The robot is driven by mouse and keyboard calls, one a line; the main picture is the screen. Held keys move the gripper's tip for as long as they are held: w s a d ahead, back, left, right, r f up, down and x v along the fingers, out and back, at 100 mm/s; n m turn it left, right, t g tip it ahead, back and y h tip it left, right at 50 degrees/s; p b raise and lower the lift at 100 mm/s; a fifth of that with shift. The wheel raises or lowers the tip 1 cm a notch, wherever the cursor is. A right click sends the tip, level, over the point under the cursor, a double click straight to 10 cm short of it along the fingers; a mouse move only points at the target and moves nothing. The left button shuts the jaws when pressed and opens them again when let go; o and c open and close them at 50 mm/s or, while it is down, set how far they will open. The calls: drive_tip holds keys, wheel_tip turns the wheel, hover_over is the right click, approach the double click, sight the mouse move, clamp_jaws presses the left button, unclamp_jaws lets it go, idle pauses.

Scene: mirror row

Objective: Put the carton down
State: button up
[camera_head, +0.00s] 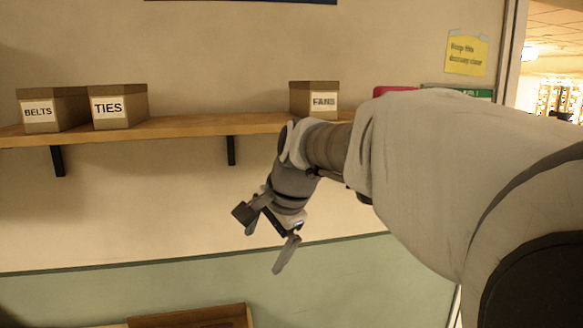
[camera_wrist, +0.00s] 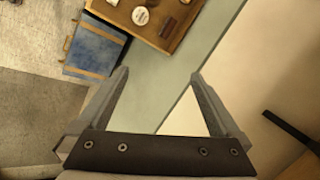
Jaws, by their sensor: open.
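Three brown cartons stand upright on the wooden wall shelf (camera_head: 200,127). The carton labelled BELTS (camera_head: 40,127) is at the far left, and the carton labelled TIES (camera_head: 107,125) is close beside it. The carton labelled FANS (camera_head: 301,98) stands apart to the right, just above my arm. My gripper (camera_head: 263,251) hangs below the shelf in front of the wall, tilted down. Its fingers are spread with nothing between them, as the wrist view also shows (camera_wrist: 160,75). No carton shows in the wrist view.
The shelf is bare between TIES and FANS. Black brackets (camera_head: 231,151) hold it from below. A wooden surface with small items (camera_wrist: 172,38) and a blue box (camera_wrist: 94,47) lie lower down. A yellow note (camera_head: 466,54) hangs by the doorway at right.

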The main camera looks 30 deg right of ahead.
drive_tip(key=s+a+n, duration=0.6)
drive_tip(key=s+n, duration=0.3)
drive_tip(key=s, duration=0.3)
drive_tip(key=s+a+f+n+h, duration=0.1)
drive_tip(key=s+f+n, duration=0.4)
drive_tip(key=f+n, duration=0.1)
drive_tip(key=shift+s+a+f, duration=0.3)
drive_tip(key=shift+a+f, duration=0.05)
drive_tip(key=shift+f, duration=0.25)
wheel_tip(320, 180, down, 6)
drive_tip(key=b, duration=0.5)
drive_tip(key=shift+r+b, duration=0.25)
drive_tip(key=shift+b, duration=0.05)
